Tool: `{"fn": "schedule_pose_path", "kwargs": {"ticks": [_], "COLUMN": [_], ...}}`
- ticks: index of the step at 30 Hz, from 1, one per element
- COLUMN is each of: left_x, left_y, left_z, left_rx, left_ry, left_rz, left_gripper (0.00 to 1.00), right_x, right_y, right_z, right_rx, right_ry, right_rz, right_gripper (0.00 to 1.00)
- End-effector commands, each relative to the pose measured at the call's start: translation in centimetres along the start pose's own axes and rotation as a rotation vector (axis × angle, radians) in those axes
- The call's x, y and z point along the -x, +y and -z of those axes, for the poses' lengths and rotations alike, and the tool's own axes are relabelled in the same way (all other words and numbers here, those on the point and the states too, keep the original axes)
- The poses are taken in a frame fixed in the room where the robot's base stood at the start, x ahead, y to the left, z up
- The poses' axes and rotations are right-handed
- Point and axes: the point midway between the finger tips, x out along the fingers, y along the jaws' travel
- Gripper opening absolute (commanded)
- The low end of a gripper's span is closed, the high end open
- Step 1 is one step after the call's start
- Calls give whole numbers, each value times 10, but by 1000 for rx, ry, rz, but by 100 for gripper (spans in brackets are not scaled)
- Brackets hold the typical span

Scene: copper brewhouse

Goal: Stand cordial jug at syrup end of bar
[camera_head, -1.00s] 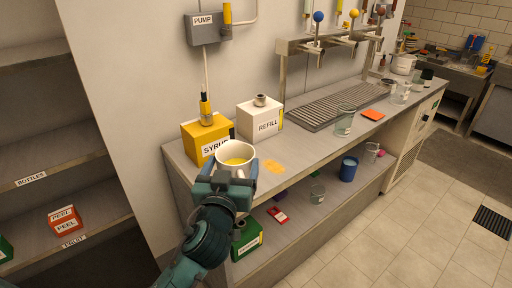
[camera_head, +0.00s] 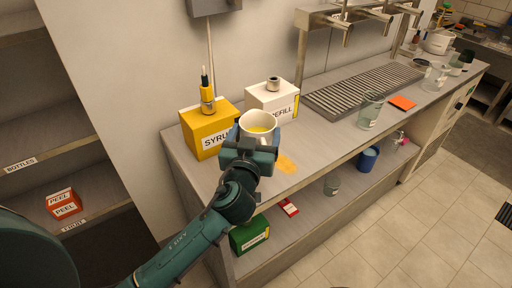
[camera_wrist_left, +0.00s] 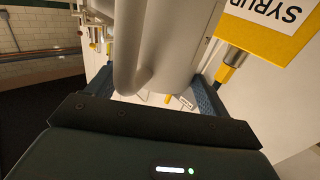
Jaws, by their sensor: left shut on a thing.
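The cream cordial jug (camera_head: 258,121), with yellow liquid inside, is upright in my left gripper (camera_head: 248,154). It shows at the syrup end of the bar counter (camera_head: 205,178), in front of the gap between the yellow SYRUP box (camera_head: 202,140) and the white REFILL box (camera_head: 285,97). Whether its base touches the counter is hidden by the gripper. In the left wrist view the jug's pale wall (camera_wrist_left: 180,45) and handle (camera_wrist_left: 128,60) are between the fingers, with the SYRUP box (camera_wrist_left: 265,28) at the upper right. My right gripper is out of view.
Farther right are a glass (camera_head: 369,112), an orange cloth (camera_head: 402,103) and the drip tray (camera_head: 362,89). The lower shelf holds a green box (camera_head: 250,235) and a blue cup (camera_head: 368,159).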

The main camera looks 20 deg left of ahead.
Motion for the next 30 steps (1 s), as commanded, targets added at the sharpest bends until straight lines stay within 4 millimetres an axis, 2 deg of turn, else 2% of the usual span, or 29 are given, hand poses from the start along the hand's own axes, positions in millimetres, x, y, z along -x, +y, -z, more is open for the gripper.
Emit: {"fn": "schedule_pose_path", "kwargs": {"ticks": [10,23,24,30], "left_x": [0,0,0,0], "left_y": [-1,-1,-1,-1], "left_z": [-38,-46,-48,-47], "left_rx": [-1,2,1,1], "left_ry": [4,6,1,0], "left_rz": [0,-1,0,0], "left_gripper": [26,26,82,98], "right_x": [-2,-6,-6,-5], "right_y": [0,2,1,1], "right_z": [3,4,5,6], "right_rx": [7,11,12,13], "right_ry": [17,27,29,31], "right_rz": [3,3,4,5], "right_gripper": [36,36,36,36]}}
